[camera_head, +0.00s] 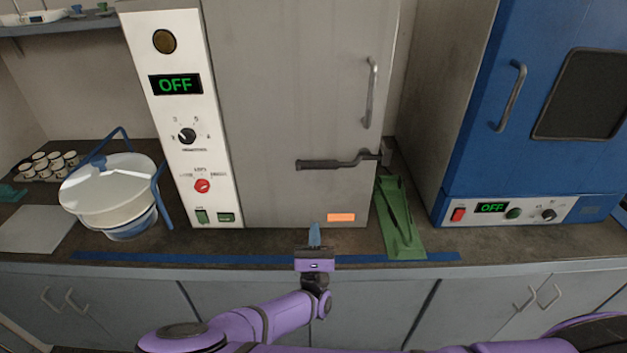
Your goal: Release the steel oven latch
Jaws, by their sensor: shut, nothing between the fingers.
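The steel oven (290,80) stands in the middle of the counter with its grey door closed. Its latch (335,164) is a dark lever lying about level across the lower door, its right end at a bracket on the door's right edge. A vertical handle (370,93) is above it. My gripper (314,232) is in front of the oven's lower edge, below and left of the latch and apart from it. Its bluish fingers point up in the picture and are shut, with nothing seen between them.
A green tool or tray (402,235) lies right of the oven. A blue oven (540,100) stands further right. A white lidded pot (110,190) with blue handles and several small cups (50,163) are at left. Blue tape (200,258) runs along the counter's front edge.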

